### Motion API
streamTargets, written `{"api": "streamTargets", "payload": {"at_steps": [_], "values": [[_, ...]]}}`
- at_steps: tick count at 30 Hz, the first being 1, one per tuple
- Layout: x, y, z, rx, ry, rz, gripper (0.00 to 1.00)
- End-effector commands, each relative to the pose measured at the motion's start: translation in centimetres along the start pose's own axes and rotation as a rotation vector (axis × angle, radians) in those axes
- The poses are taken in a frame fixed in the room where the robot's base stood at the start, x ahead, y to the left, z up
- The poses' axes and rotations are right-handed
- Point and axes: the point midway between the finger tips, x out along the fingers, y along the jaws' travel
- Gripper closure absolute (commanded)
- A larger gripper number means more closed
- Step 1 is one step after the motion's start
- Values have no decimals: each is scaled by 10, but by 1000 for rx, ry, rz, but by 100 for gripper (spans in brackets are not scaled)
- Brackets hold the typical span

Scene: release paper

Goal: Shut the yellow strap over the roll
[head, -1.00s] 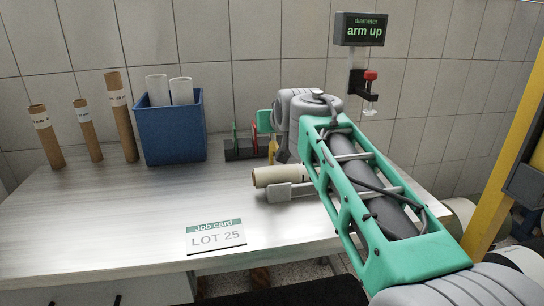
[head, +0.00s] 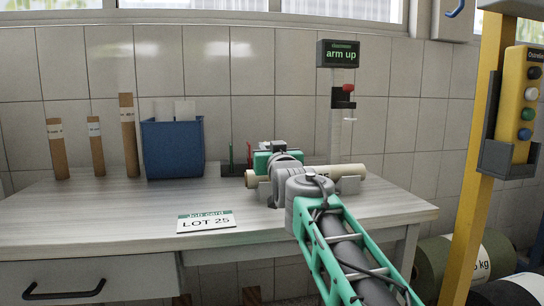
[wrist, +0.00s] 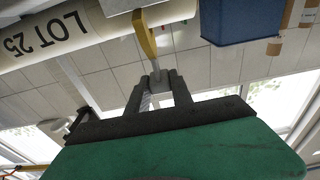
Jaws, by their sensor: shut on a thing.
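The cream roll (head: 345,171) lies across grey cradle supports (head: 348,185) on the table, partly behind my arm. In the wrist view the roll (wrist: 75,30) is at the upper left, with "LOT 25" printed on it. The yellow strap (wrist: 146,34) stands out from the roll, raised and not lying flat over it; it does not show clearly in the head view. My gripper (wrist: 158,82) is shut on the grey end tab (wrist: 159,77) of the strap. In the head view my gripper (head: 266,158) is beside the roll's left part.
A blue bin (head: 172,148) with white rolls and brown tubes (head: 129,135) stand at the table's left. A job card (head: 206,222) lies at the front. A gauge with a display reading "arm up" (head: 341,54) stands behind the roll. A yellow post (head: 468,180) is at right.

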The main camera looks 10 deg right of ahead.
Motion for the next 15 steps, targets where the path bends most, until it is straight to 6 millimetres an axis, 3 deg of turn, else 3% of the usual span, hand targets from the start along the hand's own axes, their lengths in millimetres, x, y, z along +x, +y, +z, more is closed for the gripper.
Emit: {"api": "streamTargets", "payload": {"at_steps": [11,12,15], "values": [[2,0,2,0,3,1,100],[2,0,2,0,2,1,72],[2,0,2,0,2,1,64]]}}
